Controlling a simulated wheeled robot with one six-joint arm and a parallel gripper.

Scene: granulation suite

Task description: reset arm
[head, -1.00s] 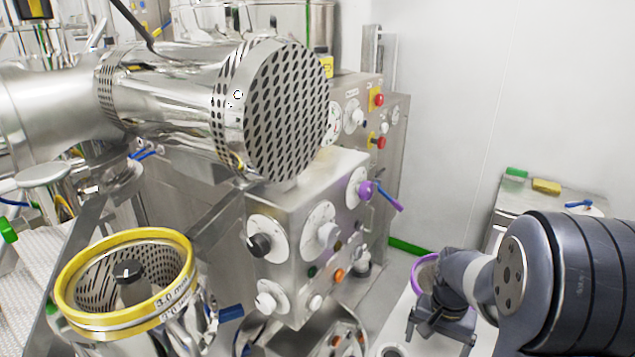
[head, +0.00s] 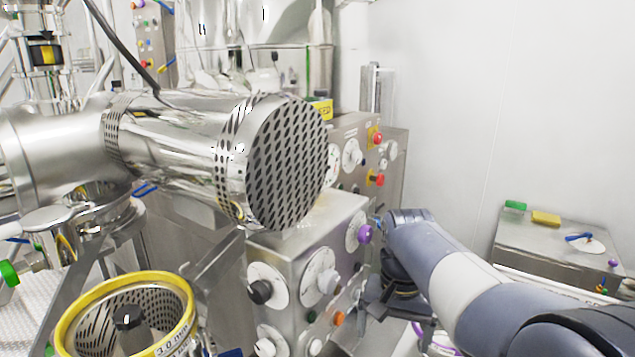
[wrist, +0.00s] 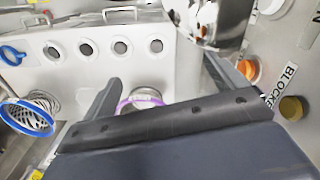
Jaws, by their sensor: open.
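My gripper (head: 388,308) hangs below my raised arm, in front of the right side of the steel control panel (head: 290,248) in the head view. In the wrist view, its two dark fingers (wrist: 160,82) stand wide apart with nothing held between them. A purple-rimmed round opening (wrist: 140,103) shows beyond and below the gap between the fingers. In the head view, part of a purple ring (head: 428,338) shows under my arm, mostly hidden by it.
The purple knob (head: 365,234) is close to my wrist. A large perforated steel cylinder (head: 287,160) juts out at left, above a yellow-rimmed sieve basket (head: 75,313). A steel cabinet (head: 535,240) stands at right. The wall side above my arm is clear.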

